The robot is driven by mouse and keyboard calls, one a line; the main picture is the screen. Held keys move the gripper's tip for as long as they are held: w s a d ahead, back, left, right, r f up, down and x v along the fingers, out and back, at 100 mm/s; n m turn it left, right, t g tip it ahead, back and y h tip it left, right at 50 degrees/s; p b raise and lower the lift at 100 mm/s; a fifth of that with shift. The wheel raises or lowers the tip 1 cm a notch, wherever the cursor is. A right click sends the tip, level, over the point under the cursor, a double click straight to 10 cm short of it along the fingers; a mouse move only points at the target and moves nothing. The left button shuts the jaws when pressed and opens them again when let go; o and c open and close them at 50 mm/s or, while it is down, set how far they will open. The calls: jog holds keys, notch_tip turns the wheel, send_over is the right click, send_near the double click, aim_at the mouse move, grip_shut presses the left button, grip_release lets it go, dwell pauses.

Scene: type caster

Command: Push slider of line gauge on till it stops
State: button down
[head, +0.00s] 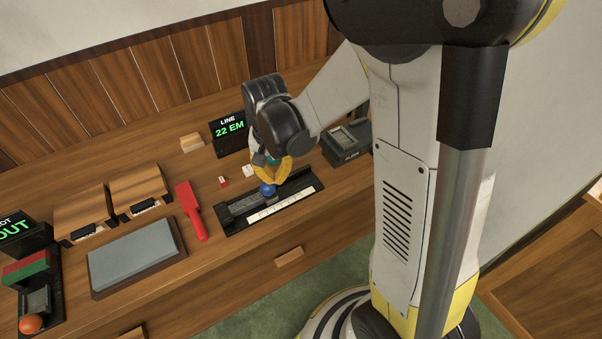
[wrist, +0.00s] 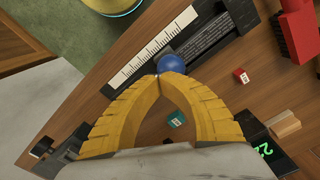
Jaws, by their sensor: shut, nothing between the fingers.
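The line gauge (head: 235,217) is a long dark bar with a white ruled scale (head: 285,207) along its front edge. Its slider carries a blue ball knob (head: 267,189), which stands near the middle of the gauge. In the wrist view the blue knob (wrist: 170,66) is right at my fingertips, with the white scale (wrist: 150,47) beside it. My gripper (head: 272,178) has yellow fingers and is shut and empty. In the wrist view its fingertips (wrist: 164,79) meet just beside the knob, seemingly touching it. The slider's base is partly hidden by the knob and fingers.
A display (head: 229,129) behind the gauge reads "LINE 22 EM". A red-handled tool (head: 191,209) lies left of the gauge, near a grey stone slab (head: 135,256). Small red (head: 223,182) and white (head: 248,171) blocks lie behind it. A dark device (head: 348,142) stands to the right.

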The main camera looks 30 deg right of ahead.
jog(key=shift+s+a+b, duration=0.1)
jog(key=shift+a+b, duration=0.4)
jog(key=shift+a, duration=2.1)
dwell(1.9)
jog(key=shift+a, duration=0.3)
dwell(0.9)
notch_tip(320, 180, up, 12)
jog(key=p, duration=0.9)
jog(key=shift+a, duration=0.15)
dwell(0.6)
